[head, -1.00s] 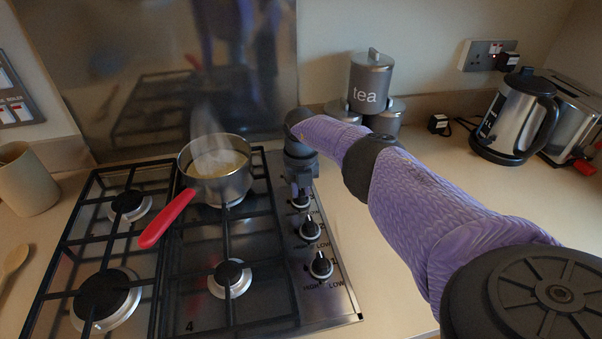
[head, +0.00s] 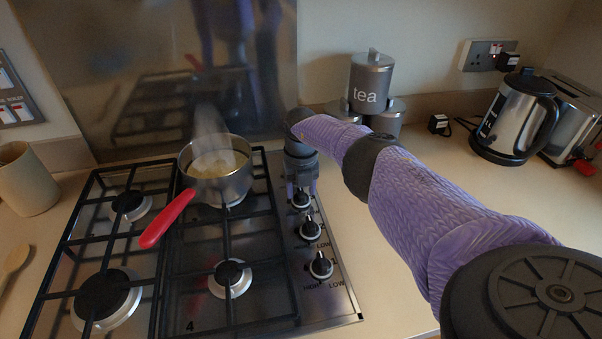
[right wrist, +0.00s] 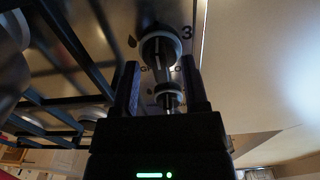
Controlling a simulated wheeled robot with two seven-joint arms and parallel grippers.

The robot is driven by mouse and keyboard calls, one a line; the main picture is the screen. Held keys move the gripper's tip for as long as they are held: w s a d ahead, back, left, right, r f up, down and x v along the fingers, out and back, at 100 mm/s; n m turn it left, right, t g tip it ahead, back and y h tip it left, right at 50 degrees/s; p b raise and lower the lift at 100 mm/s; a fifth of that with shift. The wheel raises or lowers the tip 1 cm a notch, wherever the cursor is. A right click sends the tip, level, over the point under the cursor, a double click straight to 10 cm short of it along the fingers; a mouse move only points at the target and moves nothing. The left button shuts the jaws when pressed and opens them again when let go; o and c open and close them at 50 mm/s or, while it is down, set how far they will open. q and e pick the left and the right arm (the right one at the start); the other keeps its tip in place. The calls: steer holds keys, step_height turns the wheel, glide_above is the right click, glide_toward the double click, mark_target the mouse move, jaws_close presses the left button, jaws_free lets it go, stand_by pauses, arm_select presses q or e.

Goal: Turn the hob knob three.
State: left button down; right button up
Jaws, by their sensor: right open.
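Hob knob three (head: 301,199) is the farthest visible knob in the row at the hob's right side. It is black on a pale ring, and in the right wrist view the knob (right wrist: 160,50) has a "3" printed beside it. My right gripper (head: 302,188) points down over it, open. In the right wrist view the fingertips (right wrist: 160,64) stand on either side of the knob's picture; I cannot tell whether they touch it. Another knob (right wrist: 169,97) shows between the fingers, further off. My left gripper is in no view.
Knobs two (head: 311,230) and one (head: 321,265) sit nearer in the row. A steaming pan (head: 232,186) with a red handle (head: 166,219) stands on the back right burner. The tea canister (head: 370,78) is behind my right arm. A kettle (head: 513,117) stands far right.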

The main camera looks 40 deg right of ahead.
mark_target(301, 191)
step_height(301, 191, up, 10)
steer(key=p, duration=0.3)
steer(key=shift+p, duration=0.35)
steer(key=shift+f, duration=0.15)
